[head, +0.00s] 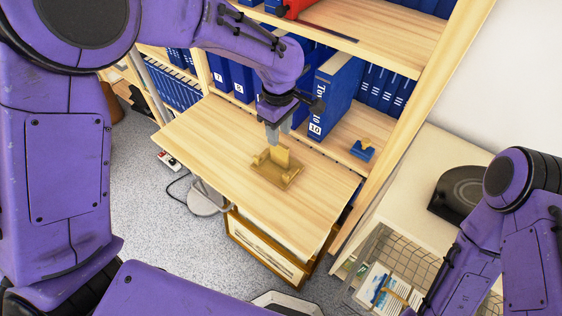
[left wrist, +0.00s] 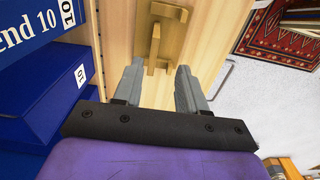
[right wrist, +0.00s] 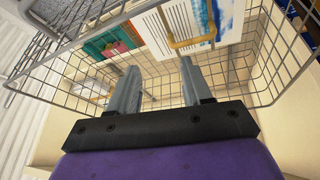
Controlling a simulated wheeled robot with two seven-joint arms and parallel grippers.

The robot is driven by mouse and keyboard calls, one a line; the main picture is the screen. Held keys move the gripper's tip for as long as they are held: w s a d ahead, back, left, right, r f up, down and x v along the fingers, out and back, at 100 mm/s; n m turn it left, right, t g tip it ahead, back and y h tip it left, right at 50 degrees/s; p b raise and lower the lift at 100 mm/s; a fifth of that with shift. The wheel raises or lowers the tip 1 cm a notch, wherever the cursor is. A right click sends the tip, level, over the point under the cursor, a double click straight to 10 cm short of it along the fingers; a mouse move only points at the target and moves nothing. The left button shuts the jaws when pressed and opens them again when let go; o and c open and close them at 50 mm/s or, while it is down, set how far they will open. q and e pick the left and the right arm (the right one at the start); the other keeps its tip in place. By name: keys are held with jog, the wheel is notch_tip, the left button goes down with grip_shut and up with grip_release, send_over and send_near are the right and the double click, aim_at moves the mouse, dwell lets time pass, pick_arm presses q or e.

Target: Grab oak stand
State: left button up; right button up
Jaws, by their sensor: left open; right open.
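The oak stand (head: 278,171) is a small yellow-brown wooden piece with a flat base and raised parts. It sits on the light wooden desk top (head: 220,140). In the left wrist view the stand (left wrist: 161,32) lies just beyond the fingertips. My left gripper (head: 272,138) is open and empty, above and just behind the stand in the head view, with its fingers pointing down at it. In the left wrist view my left gripper (left wrist: 160,82) has the stand ahead of the gap between its fingers. My right gripper (right wrist: 158,78) is open and empty over a wire basket.
Blue binders (head: 332,95) stand on the shelf behind the desk, close to my left gripper. A small blue item (head: 362,151) lies on the shelf at right. The wire basket (head: 395,262) holds papers and a framed print (head: 372,284). The desk around the stand is clear.

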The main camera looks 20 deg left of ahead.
aim_at(280, 145)
pick_arm(q)
jog(key=f, duration=0.5)
jog(key=shift+w+f, duration=0.35)
jog(key=shift+w, duration=0.05)
jog(key=f, duration=0.5)
jog(key=shift+w+a+f, duration=0.1)
jog(key=shift+w+f, duration=0.1)
jog(key=shift+f, duration=0.2)
jog(key=shift+s+r, duration=0.1)
jog(key=shift+c, duration=1.3)
grip_shut()
